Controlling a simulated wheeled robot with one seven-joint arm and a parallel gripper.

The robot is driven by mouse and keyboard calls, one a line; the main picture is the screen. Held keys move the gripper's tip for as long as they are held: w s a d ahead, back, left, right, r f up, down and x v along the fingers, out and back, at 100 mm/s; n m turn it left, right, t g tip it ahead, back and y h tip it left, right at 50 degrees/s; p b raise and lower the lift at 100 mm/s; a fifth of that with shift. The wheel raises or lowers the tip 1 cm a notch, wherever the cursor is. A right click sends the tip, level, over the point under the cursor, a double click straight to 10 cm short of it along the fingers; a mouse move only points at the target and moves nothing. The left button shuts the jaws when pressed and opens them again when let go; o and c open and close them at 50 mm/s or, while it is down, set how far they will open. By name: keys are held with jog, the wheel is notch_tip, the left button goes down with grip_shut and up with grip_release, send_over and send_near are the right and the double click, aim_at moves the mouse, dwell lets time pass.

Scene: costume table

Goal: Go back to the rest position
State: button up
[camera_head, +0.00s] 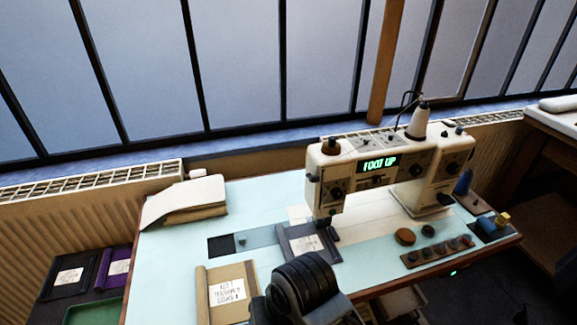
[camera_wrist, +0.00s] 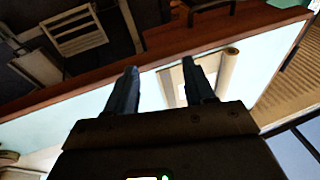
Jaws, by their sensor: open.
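My gripper (camera_wrist: 160,85) shows in the wrist view with its two dark fingers apart and nothing between them. Its fingers reach over the front edge of the light blue table (camera_wrist: 75,105). In the head view a black part of my arm (camera_head: 300,290) is at the bottom middle, over the table's front edge; the fingers cannot be made out there. The sewing machine (camera_head: 350,175) stands on the table with its display reading "FOOT UP". A dark framed cloth piece (camera_head: 291,240) lies by its needle.
A tan folder with a note card (camera_head: 245,277) lies close left of my arm. A cloth pile (camera_head: 185,200) sits at the back left. A strip of buttons (camera_head: 437,252) lies at the right. Purple and black folders (camera_head: 117,267) are left of the table. Windows and radiators are behind.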

jog(key=s+d+m+t+y, duration=0.1)
jog(key=s+d+m+t, duration=0.1)
jog(key=s+d+t, duration=0.35)
jog(key=s+d+m+t, duration=0.2)
jog(key=s+d, duration=0.1)
jog(key=s, duration=0.6)
jog(key=s+d+r+n+t+h, duration=0.1)
jog(key=s+d+r+t+h, duration=0.3)
jog(key=s+d+r, duration=1)
notch_tip(320, 180, up, 2)
jog(key=shift+s+d+r+t, duration=0.2)
jog(key=shift+s+d+t, duration=0.1)
jog(key=shift+d+t, duration=0.85)
jog(key=shift+c, duration=0.2)
